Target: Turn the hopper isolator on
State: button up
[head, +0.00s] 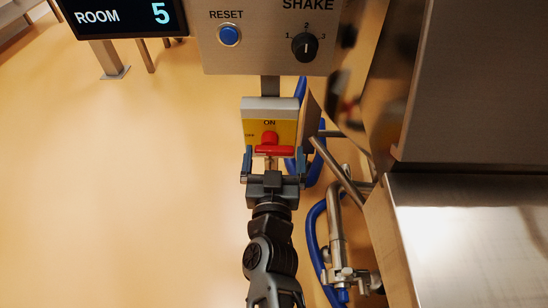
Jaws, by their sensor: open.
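The hopper isolator (284,129) is a yellow-faced box with a grey top, below the control panel in the head view. It has an "ON" label at the top and an "OFF" label at the left. Its red handle (273,150) appears as a bar lying across the picture, with a red hub above it. My gripper (273,162) is open at the isolator's lower edge, with one blue-tipped finger on each side of the red handle. I cannot tell whether the fingers touch it.
A control panel (262,62) above carries a blue RESET button (229,35) and a black SHAKE knob (305,46). A room display (122,17) is at upper left. Steel pipes (335,225), a blue hose (313,235) and steel housing (470,90) crowd the right. The left floor is clear.

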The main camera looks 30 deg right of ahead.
jog(key=c, duration=0.8)
jog(key=m+p, duration=0.2)
jog(key=shift+m, duration=0.4)
jog(key=m+p, duration=0.2)
jog(key=m, duration=0.1)
jog(key=shift+f+m, duration=0.25)
jog(key=shift+m, duration=0.05)
jog(key=m, duration=0.3)
jog(key=shift+a+f+m, duration=0.1)
jog(key=shift+f+m, duration=0.15)
jog(key=shift+m, duration=0.05)
jog(key=shift+f+m+p, duration=0.2)
jog(key=shift+m+p, duration=0.1)
jog(key=shift+m, duration=1.3)
